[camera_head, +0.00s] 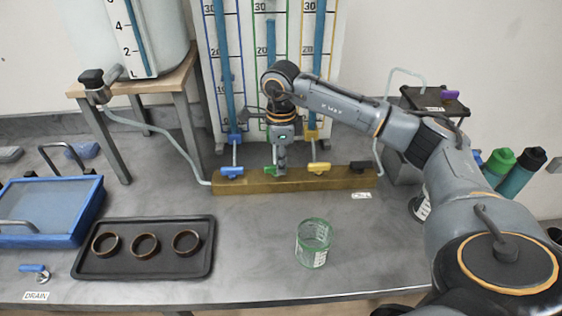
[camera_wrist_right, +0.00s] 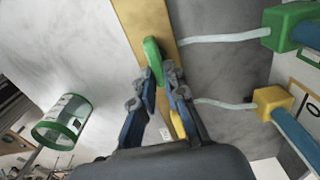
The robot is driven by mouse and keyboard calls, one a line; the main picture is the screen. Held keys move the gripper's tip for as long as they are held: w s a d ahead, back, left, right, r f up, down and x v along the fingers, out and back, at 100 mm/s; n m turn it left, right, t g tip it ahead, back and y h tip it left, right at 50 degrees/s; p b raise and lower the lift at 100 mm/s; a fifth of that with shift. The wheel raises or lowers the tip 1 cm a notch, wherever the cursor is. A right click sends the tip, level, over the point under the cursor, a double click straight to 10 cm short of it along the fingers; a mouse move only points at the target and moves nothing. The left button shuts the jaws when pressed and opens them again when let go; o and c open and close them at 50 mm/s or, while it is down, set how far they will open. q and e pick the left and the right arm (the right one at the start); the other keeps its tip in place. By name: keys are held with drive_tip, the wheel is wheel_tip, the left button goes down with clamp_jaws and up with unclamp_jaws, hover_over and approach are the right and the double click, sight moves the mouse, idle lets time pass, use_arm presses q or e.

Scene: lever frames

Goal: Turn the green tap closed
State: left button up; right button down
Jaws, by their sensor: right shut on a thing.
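The green tap (camera_head: 281,168) sits on the brass-coloured bar (camera_head: 345,180) below the middle, green-framed gauge column. Its green handle shows clearly in the right wrist view (camera_wrist_right: 152,50). My right gripper (camera_head: 281,153) reaches down onto this tap from above. In the right wrist view the two fingertips (camera_wrist_right: 160,80) are closed around the near end of the handle. The fingers and wrist hide part of the tap in the head view. My left gripper is in neither view.
A blue tap (camera_head: 232,172) stands left on the bar; a yellow tap (camera_head: 320,168) and a black tap (camera_head: 359,165) stand right. A green-rimmed glass (camera_head: 313,243) stands in front. A dark tray (camera_head: 110,262) with three rings lies left.

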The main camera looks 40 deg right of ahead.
idle(0.3)
drive_tip(key=c, duration=1.4)
unclamp_jaws()
wheel_tip(320, 180, up, 12)
drive_tip(key=shift+r, duration=0.1)
